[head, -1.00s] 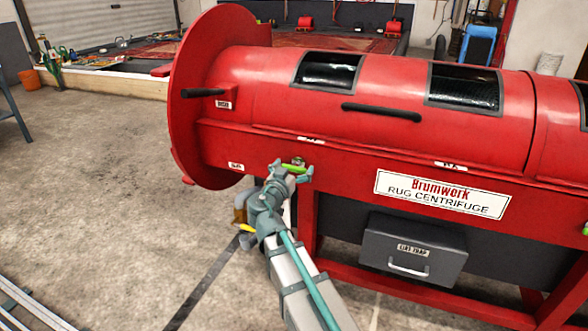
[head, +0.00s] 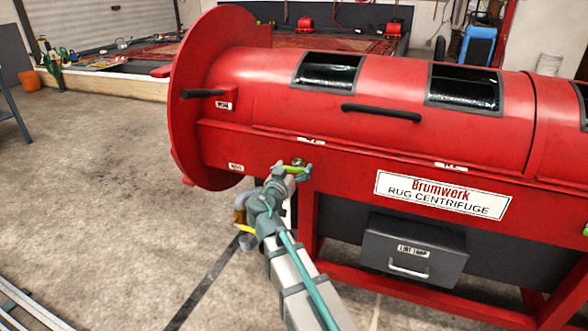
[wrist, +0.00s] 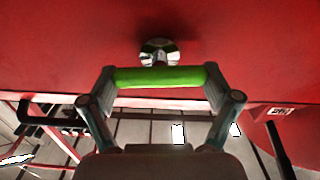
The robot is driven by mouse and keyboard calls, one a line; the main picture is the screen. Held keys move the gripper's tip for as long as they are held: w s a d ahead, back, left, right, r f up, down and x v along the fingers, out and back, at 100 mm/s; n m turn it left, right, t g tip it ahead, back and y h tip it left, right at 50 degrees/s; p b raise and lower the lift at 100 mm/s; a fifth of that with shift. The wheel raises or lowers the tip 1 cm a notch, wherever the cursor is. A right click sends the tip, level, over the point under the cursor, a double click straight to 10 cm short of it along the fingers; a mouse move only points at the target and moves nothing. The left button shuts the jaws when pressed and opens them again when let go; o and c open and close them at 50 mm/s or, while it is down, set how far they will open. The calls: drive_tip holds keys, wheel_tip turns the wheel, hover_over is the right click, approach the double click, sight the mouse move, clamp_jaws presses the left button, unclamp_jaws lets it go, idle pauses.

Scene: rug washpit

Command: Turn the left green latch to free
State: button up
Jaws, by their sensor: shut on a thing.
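The left green latch (head: 295,168) is on the front of the red rug centrifuge (head: 285,110), below the left end of the drum cover. In the wrist view its green handle (wrist: 160,76) lies level across the picture, between my fingers. A round metal pivot (wrist: 158,51) shows just beyond it on the red panel. My gripper (wrist: 160,80) is shut on the handle, with one finger at each end. In the head view my gripper (head: 293,172) reaches the latch from below and hides part of it.
A second green latch (head: 585,229) shows at the right picture edge. A black handle bar (head: 381,112) is on the drum cover above. A grey lint trap drawer (head: 413,250) sits below right.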

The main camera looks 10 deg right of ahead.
drive_tip(key=n, duration=0.4)
drive_tip(key=shift+a, duration=0.1)
drive_tip(key=n+p, duration=0.1)
drive_tip(key=n, duration=0.3)
drive_tip(key=shift+w+a+n, duration=0.1)
drive_tip(key=shift+n, duration=0.3)
drive_tip(key=n+p, duration=0.2)
drive_tip(key=n, duration=0.2)
drive_tip(key=shift+f, duration=0.15)
drive_tip(key=shift+f+n+p, duration=0.2)
drive_tip(key=shift+n+p, duration=0.9)
drive_tip(key=shift+n, duration=0.9)
drive_tip(key=o, duration=0.9)
drive_tip(key=shift+a, duration=0.15)
drive_tip(key=v, duration=1.1)
drive_tip(key=shift+s+a, duration=0.2)
drive_tip(key=shift+s, duration=0.15)
